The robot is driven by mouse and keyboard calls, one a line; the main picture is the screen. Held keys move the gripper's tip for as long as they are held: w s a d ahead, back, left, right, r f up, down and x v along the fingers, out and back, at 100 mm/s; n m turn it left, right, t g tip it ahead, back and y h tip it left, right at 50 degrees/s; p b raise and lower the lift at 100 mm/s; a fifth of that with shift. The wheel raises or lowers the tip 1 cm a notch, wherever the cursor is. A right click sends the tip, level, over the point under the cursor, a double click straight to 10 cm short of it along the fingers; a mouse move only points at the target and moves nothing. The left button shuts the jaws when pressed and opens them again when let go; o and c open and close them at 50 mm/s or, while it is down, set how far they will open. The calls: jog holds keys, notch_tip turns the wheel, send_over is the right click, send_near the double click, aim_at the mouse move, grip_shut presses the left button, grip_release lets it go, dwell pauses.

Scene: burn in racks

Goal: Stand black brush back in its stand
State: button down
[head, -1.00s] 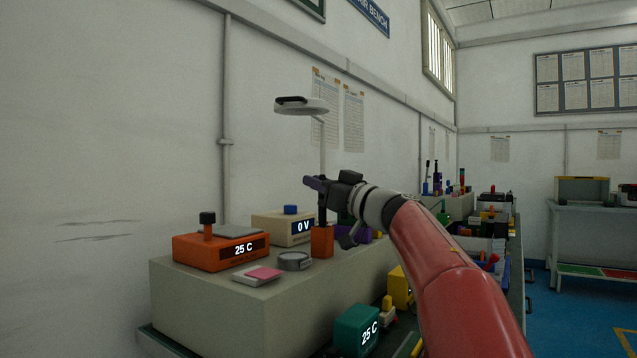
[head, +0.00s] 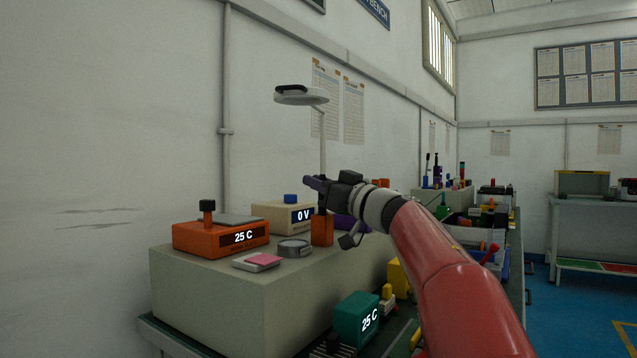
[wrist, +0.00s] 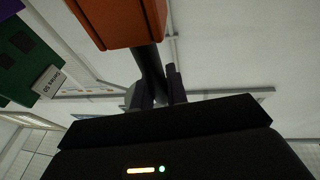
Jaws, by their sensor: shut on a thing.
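My gripper (head: 316,184) is shut on the black brush (head: 322,209), which hangs roughly upright below the fingers. The brush also shows in the wrist view (wrist: 150,70) as a dark rod between the fingers and an orange block. That orange block (head: 322,231), which looks like the stand, is on the grey bench box directly under my gripper. It also shows in the wrist view (wrist: 115,22). The brush's lower end meets the block's top; I cannot tell how deep it sits, as that end is hidden.
An orange 25 C unit (head: 220,238), a beige 0 V unit (head: 283,217), a grey round dish (head: 295,249) and a pink-topped pad (head: 260,260) stand left of the stand. A white-headed lamp (head: 301,97) rises behind. A teal 25 C unit (head: 356,318) is below in front.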

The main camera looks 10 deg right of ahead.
jog(key=c, duration=1.3)
grip_release()
jog(key=b+v, duration=0.1)
jog(key=v, duration=0.6)
jog(key=shift+s+d+f, duration=0.1)
jog(key=shift+s+d, duration=0.1)
jog(key=shift+s, duration=0.1)
